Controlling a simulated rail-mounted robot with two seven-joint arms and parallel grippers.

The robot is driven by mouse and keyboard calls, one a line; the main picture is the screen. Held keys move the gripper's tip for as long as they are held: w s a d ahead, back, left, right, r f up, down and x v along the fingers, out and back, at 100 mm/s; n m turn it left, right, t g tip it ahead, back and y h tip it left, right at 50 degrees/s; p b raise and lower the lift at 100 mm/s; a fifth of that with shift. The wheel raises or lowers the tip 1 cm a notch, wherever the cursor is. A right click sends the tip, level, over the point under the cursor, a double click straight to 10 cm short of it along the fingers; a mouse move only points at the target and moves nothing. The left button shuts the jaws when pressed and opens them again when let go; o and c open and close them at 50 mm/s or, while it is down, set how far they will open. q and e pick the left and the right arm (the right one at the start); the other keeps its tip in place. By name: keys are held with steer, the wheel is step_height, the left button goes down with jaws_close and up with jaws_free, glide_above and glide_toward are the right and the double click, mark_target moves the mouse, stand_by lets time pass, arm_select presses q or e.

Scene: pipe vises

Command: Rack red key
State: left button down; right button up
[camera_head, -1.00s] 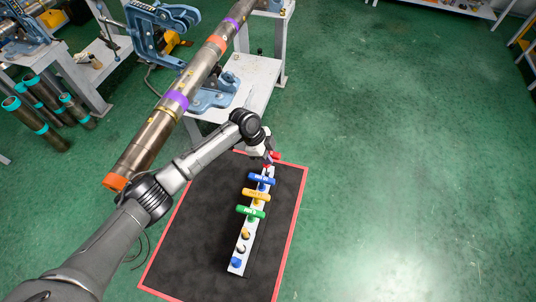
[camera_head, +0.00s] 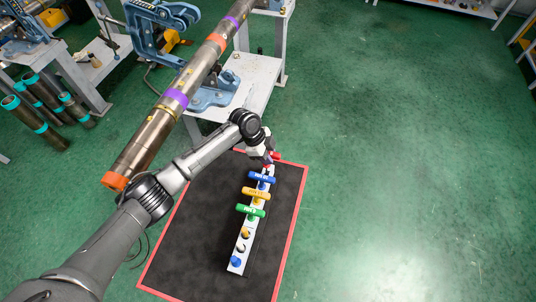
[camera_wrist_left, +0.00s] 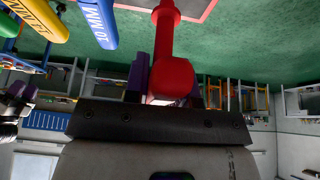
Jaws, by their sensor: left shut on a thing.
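My left gripper (camera_head: 268,160) is shut on the red key (camera_wrist_left: 172,75) at the far end of the rack. In the left wrist view the red key's handle lies between the purple fingers, and its shaft points toward the top of the picture. In the head view only red ends of the key (camera_head: 277,156) show beside the gripper. The white rack (camera_head: 237,259) lies on the black mat and holds a blue key (camera_head: 262,178), a yellow key (camera_head: 256,193) and a green key (camera_head: 250,210). Whether the red key's tip is seated in the rack is hidden.
The black mat (camera_head: 195,245) has a red border. A long pipe (camera_head: 150,140) with orange and purple bands runs past my left arm in a blue vise (camera_head: 212,95) on a grey stand. Open green floor lies to the right.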

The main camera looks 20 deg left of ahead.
arm_select(q)
steer(key=shift+f+b, duration=0.35)
steer(key=shift+f, duration=0.25)
steer(key=shift+f+b, duration=0.35)
steer(key=shift+f, duration=0.15)
stand_by(0.5)
steer(key=shift+f+b, duration=0.35)
steer(key=shift+f, duration=0.15)
steer(key=shift+f+b, duration=0.35)
steer(key=shift+f, duration=0.15)
stand_by(0.5)
steer(key=shift+f+b, duration=0.55)
steer(key=shift+f, duration=0.15)
stand_by(0.4)
steer(key=shift+f, duration=0.3)
stand_by(0.8)
steer(key=c, duration=0.9)
jaws_free()
steer(key=shift+o, duration=0.2)
